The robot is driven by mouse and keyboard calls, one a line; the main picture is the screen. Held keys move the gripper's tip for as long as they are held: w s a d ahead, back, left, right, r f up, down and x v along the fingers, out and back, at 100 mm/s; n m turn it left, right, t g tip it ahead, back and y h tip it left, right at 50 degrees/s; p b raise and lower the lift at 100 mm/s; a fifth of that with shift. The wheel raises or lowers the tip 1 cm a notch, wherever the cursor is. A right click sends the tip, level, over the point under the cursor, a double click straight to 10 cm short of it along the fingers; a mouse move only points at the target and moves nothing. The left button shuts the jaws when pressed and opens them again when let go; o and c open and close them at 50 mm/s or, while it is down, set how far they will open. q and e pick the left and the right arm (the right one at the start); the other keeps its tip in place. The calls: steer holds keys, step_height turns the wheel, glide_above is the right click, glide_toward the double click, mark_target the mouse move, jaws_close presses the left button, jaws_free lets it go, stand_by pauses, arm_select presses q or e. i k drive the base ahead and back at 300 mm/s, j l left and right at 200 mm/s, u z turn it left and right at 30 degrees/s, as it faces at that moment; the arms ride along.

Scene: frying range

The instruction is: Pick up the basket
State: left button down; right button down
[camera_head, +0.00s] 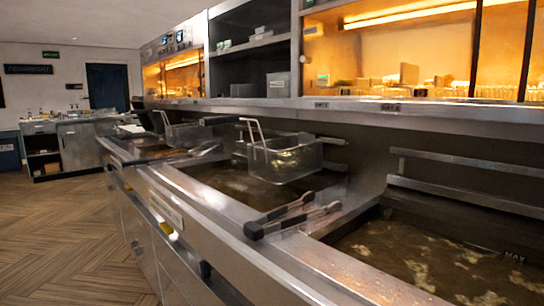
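A wire frying basket (285,161) is in the middle of the view, above the dark oil of the middle fryer vat (218,183). Its pale upright handle (250,130) rises at its left side. Some food seems to lie inside, but the mesh makes it hard to tell. Another wire basket (186,135) stands farther back, over a more distant vat. Neither of my grippers shows in this view, so I see no gripper touching a basket.
Metal tongs (300,214) with dark ends lie across the steel divider near the front vat. That vat (400,262) holds oil with pale foam. A steel shelf (420,113) runs above the vats. The wooden floor (70,225) at left is clear.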

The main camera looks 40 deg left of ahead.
mark_target(284, 159)
steer(key=j+z, duration=0.1)
steer(key=j, duration=1.1)
steer(key=j+z, duration=0.1)
steer(key=j, duration=1.1)
steer(key=k+j+z, duration=0.1)
steer(key=j, duration=1.1)
